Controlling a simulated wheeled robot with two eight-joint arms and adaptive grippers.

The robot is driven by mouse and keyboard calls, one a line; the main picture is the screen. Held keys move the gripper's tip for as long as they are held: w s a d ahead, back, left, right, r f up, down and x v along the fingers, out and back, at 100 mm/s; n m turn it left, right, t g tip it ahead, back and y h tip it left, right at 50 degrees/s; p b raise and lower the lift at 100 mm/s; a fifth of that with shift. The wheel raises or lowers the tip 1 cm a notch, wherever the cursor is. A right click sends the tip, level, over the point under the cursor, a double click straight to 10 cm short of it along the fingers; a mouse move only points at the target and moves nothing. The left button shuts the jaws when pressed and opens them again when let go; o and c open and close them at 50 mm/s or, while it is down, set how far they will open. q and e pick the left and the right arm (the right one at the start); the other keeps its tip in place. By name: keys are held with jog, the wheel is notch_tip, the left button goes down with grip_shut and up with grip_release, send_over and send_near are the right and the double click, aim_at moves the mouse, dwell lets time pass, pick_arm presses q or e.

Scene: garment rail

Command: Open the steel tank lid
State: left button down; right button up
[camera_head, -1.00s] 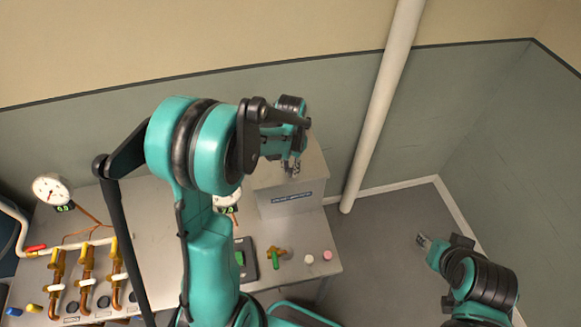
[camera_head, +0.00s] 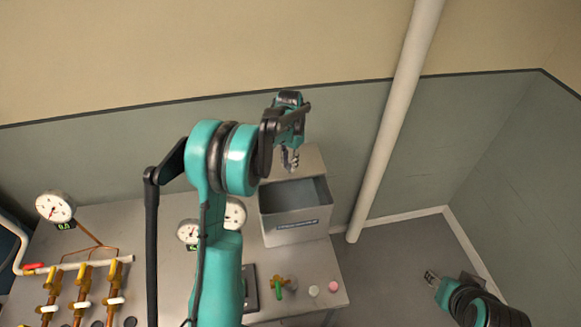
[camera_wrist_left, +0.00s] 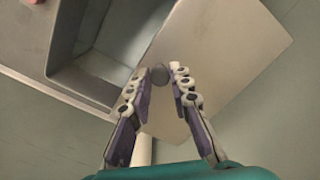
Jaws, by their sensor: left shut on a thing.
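The steel tank (camera_head: 297,236) is a grey box at the right back of the bench, with its inside showing. Its lid (camera_head: 312,162) is tilted up at the back edge. In the left wrist view the lid (camera_wrist_left: 225,45) is a flat plate beside the open tank (camera_wrist_left: 70,40). My left gripper (camera_head: 290,160) is at the lid. In the wrist view its fingertips (camera_wrist_left: 173,75) are closed on a small round grey knob (camera_wrist_left: 159,75) at the lid. My right gripper (camera_head: 431,278) is at the lower right, away from the bench; its jaw opening is too small to judge.
Round gauges (camera_head: 55,207) and copper pipes with yellow-handled valves (camera_head: 83,275) are on the left of the bench. A green-handled valve (camera_head: 279,287) and a pink knob (camera_head: 333,286) sit in front of the tank. A white pole (camera_head: 385,145) stands right of it.

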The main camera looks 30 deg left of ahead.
pick_arm(q)
jog(key=c, duration=1.4)
grip_release()
jog(key=shift+o, duration=0.2)
jog(key=shift+r, duration=0.1)
notch_tip(320, 180, up, 12)
jog(key=s+d+f+t+b, duration=0.2)
jog(key=s+d+f+b, duration=0.15)
jog(key=s+b, duration=0.25)
jog(key=s+d+f+t+b, duration=0.1)
jog(key=s+d+f+b, duration=0.2)
jog(key=s+d+b, duration=0.25)
jog(key=s+d+f+t+b, duration=0.2)
jog(key=s+f+b, duration=0.3)
jog(key=f, duration=0.3)
jog(key=s+d+f+n+t+b, duration=0.1)
jog(key=s+d+f+t+b, duration=0.1)
jog(key=s+f, duration=0.5)
jog(key=s+d+b, duration=0.1)
jog(key=b, duration=0.1)
jog(key=shift+s+f+n+b, duration=0.3)
jog(key=shift+f+b, duration=0.05)
jog(key=shift+f, duration=0.05)
